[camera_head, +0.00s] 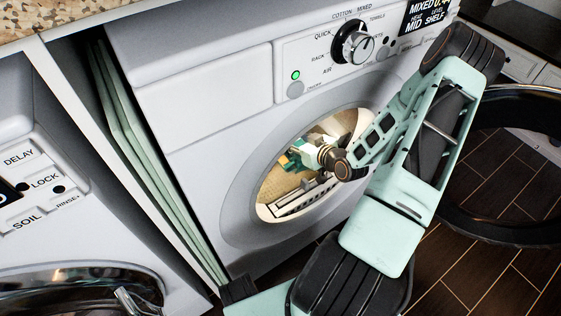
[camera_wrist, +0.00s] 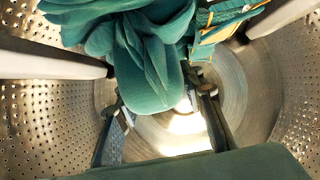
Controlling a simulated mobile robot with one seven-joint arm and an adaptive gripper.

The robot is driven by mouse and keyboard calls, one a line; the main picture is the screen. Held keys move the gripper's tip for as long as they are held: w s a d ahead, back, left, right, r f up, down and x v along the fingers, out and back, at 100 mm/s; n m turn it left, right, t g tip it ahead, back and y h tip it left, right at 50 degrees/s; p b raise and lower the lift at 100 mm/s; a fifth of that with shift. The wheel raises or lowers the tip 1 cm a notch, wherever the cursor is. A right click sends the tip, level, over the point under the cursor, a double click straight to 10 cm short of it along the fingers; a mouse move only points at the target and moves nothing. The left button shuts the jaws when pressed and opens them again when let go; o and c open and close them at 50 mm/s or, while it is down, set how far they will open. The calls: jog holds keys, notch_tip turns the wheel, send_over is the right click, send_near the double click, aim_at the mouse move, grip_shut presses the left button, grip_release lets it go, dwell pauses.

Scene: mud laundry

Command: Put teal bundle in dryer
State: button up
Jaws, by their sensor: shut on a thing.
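The dryer (camera_head: 215,130) stands in the middle of the head view with its round door (camera_head: 445,215) swung open to the right. My arm reaches into its opening, and my gripper (camera_head: 297,158) is inside the drum, small and partly hidden by my wrist. In the wrist view the folded teal bundle (camera_wrist: 150,65) lies between the two dark fingertips of my gripper (camera_wrist: 160,98), which are shut on it. The perforated metal drum (camera_wrist: 55,125) surrounds them. Whether the bundle touches the drum wall is unclear.
A patterned teal and orange cloth (camera_wrist: 218,32) shows beside the bundle in the drum. Pale drum paddles (camera_wrist: 50,62) jut in at the sides. A second machine (camera_head: 50,200) stands at left. Pale green boards (camera_head: 150,165) fill the gap between the machines.

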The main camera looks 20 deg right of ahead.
notch_tip(320, 180, down, 8)
jog(key=b, duration=0.2)
jog(key=shift+r+b, duration=0.15)
jog(key=shift+b, duration=0.15)
jog(key=shift+f, duration=0.6)
jog(key=o, duration=1.3)
jog(key=shift+r, duration=0.1)
jog(key=shift+r, duration=0.3)
jog(key=shift+p+v, duration=2.1)
jog(key=shift+v, duration=4.05)
